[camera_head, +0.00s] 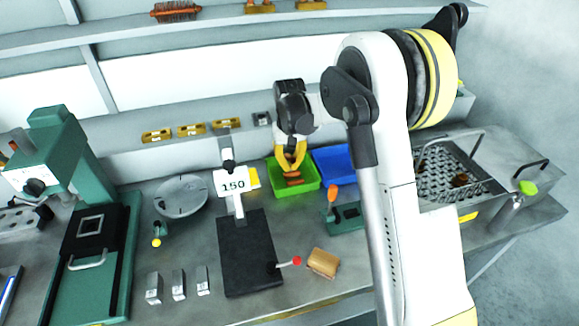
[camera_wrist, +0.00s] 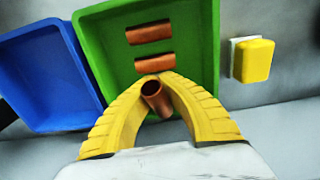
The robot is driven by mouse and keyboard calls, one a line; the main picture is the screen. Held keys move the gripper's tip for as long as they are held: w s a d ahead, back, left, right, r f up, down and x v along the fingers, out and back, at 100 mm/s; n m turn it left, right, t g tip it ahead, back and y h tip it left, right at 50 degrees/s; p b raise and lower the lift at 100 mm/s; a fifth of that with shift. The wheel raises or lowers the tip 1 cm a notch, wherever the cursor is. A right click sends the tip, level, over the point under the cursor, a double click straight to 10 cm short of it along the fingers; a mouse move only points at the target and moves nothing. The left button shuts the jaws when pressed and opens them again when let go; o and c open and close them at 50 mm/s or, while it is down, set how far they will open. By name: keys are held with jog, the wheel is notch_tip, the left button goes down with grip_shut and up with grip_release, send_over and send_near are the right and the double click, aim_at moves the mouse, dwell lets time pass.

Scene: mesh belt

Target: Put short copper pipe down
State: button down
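My gripper (camera_wrist: 160,78) has yellow fingers drawn together around a short copper pipe (camera_wrist: 157,98), which stands tilted with one open end showing. The gripper (camera_head: 290,164) points down over the green tray (camera_head: 316,182); in the wrist view the tray (camera_wrist: 97,50) spreads behind the fingertips. Two other copper pipes lie side by side in it, one (camera_wrist: 149,32) farther from the fingers and one (camera_wrist: 155,64) close to the tips. In the head view a copper pipe (camera_head: 293,181) shows below the fingers. I cannot tell whether the held pipe touches the tray floor.
A blue tray (camera_head: 333,152) adjoins the green one; it also shows in the wrist view (camera_wrist: 10,52). A yellow block (camera_wrist: 257,61) sits on the other side. A stand with a 150 sign (camera_head: 232,185) is nearby. A perforated metal basket (camera_head: 420,185) stands at the right.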

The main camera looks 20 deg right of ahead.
aim_at(290, 156)
jog(key=shift+f+b, duration=0.35)
jog(key=shift+f, duration=0.25)
jog(key=c, duration=1.4)
grip_release()
notch_tip(290, 156, up, 12)
jog(key=p, duration=0.4)
jog(key=shift+r, duration=0.1)
jog(key=shift+s+r, duration=0.1)
jog(key=shift+r, duration=0.55)
jog(key=s+r+t, duration=0.2)
jog(key=s+r, duration=0.3)
jog(key=s, duration=0.5)
jog(key=s+r+t, duration=0.3)
jog(key=s+r, duration=0.3)
jog(key=s, duration=0.4)
jog(key=s+f, duration=0.1)
jog(key=s, duration=0.2)
jog(key=s+f+t, duration=0.1)
jog(key=s, duration=0.2)
jog(key=s+f+t, duration=0.1)
jog(key=s, duration=0.2)
jog(key=shift+f, duration=0.25)
